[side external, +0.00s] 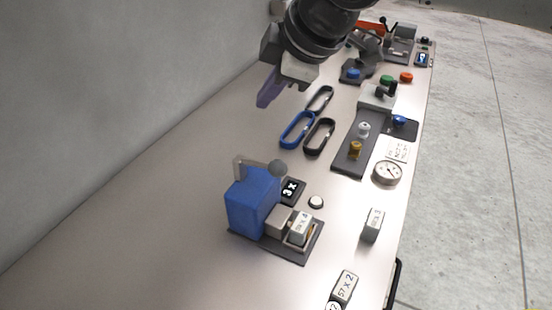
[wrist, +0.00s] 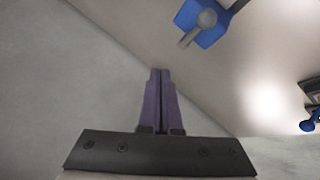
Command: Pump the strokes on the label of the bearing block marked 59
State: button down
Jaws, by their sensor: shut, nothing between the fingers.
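My gripper (side external: 266,92) is shut and empty, held above the bench with its purple fingers together; they also show in the wrist view (wrist: 160,75). A blue pump body (side external: 249,203) with a grey ball-ended lever (side external: 277,168) stands on a dark plate, well below and apart from my fingers. The pump shows at the top of the wrist view (wrist: 207,35). A labelled block (side external: 299,229) sits on that plate; its label seems to end in 4. Another labelled block (side external: 373,224) and one ending in "x 2" (side external: 343,287) lie to the right. I cannot surely read 59.
A small black display (side external: 291,190) and a round white button (side external: 316,202) sit beside the pump. Blue and black belt loops (side external: 297,130), a dial gauge (side external: 388,172) and knobbed plates lie farther back. The bench's left side is clear, along a grey wall.

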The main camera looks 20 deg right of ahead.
aim_at(282, 164)
jog(key=shift+f, duration=0.15)
jog(key=shift+s+d+f, duration=0.2)
jog(key=shift+f, duration=1.2)
jog(key=shift+s+d+f, duration=0.2)
jog(key=shift+d+f, duration=0.05)
jog(key=shift+f, duration=1.2)
jog(key=shift+s+d+f, duration=0.2)
jog(key=shift+f, duration=1.2)
jog(key=shift+f, duration=0.1)
jog(key=shift+f, duration=0.3)
jog(key=shift+s+d+f, duration=0.15)
jog(key=shift+d+f, duration=0.05)
jog(key=shift+f, duration=0.65)
jog(key=shift+s+d+f, duration=0.15)
jog(key=shift+f, duration=0.7)
dwell(0.7)
jog(key=shift+w+a+r, duration=0.15)
jog(key=shift+a+r, duration=0.05)
jog(key=shift+r, duration=0.85)
jog(key=shift+w+a+r, duration=0.15)
jog(key=shift+r, duration=0.9)
